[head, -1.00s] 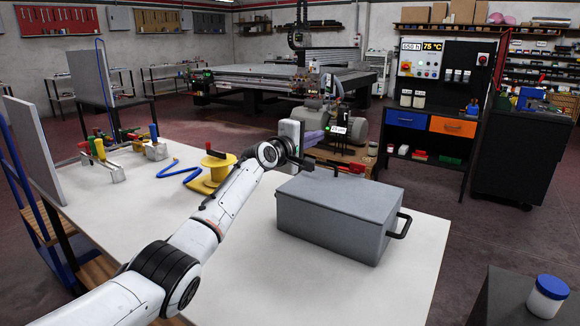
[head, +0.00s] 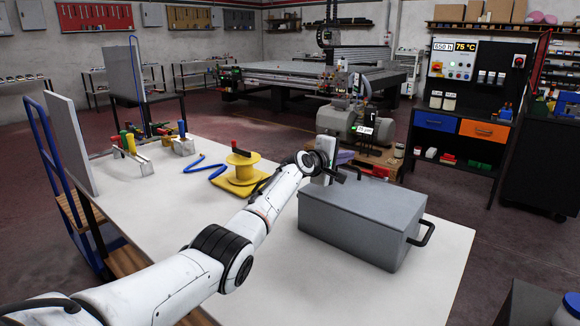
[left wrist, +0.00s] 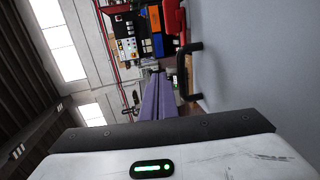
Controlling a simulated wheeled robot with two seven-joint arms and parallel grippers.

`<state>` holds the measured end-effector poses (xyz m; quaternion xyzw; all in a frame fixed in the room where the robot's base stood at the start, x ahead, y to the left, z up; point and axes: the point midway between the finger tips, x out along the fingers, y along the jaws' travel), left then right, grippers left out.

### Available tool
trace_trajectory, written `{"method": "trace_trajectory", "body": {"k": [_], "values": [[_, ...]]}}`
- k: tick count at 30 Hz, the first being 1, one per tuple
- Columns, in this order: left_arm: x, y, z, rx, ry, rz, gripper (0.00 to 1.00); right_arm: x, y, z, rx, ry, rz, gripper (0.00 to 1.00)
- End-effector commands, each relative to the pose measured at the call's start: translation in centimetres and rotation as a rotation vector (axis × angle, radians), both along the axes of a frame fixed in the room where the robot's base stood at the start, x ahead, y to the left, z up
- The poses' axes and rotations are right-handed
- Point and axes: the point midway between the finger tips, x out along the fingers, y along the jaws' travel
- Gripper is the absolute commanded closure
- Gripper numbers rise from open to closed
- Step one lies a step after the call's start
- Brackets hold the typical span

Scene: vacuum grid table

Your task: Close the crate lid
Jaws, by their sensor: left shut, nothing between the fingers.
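The grey crate (head: 350,238) stands on the white table, with a black handle (head: 424,233) on its right end. Its grey lid (head: 375,205) lies flat across the top, and I see no gap at the near edge. My left gripper (head: 342,178) is at the crate's far left edge, just over or behind the lid; it is shut and empty. I cannot tell whether it touches the lid. In the left wrist view a plain grey surface (left wrist: 255,60), probably the crate, fills the right side. My right gripper is not in view.
A yellow spool (head: 243,168) and a blue curved piece (head: 205,167) lie left of the crate. Several coloured clamps (head: 150,145) stand farther left. A grey panel (head: 70,145) rises at the left edge. The table (head: 285,285) in front of the crate is clear.

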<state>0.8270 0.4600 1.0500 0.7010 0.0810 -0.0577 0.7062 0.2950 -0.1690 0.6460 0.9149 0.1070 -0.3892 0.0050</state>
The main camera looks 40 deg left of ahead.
Motion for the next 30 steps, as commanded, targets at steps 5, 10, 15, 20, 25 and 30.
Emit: {"method": "trace_trajectory", "body": {"k": [5,10,15,20,25,30], "values": [[0.0,0.0,0.0,0.000,0.000,0.001,1.00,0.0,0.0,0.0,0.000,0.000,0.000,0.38],[0.0,0.0,0.1,0.000,0.000,0.000,1.00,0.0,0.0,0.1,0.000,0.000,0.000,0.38],[0.0,-0.1,1.4,0.001,0.000,-0.002,1.00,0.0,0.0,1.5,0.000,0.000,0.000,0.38],[0.0,-0.6,4.0,0.001,-0.002,-0.007,1.00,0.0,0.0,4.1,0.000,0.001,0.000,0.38],[-0.6,-0.8,6.8,0.005,-0.007,-0.010,1.00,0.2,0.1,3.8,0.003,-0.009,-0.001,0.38],[-1.3,-0.8,10.5,0.002,-0.004,-0.012,1.00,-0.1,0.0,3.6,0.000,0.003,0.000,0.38]]}}
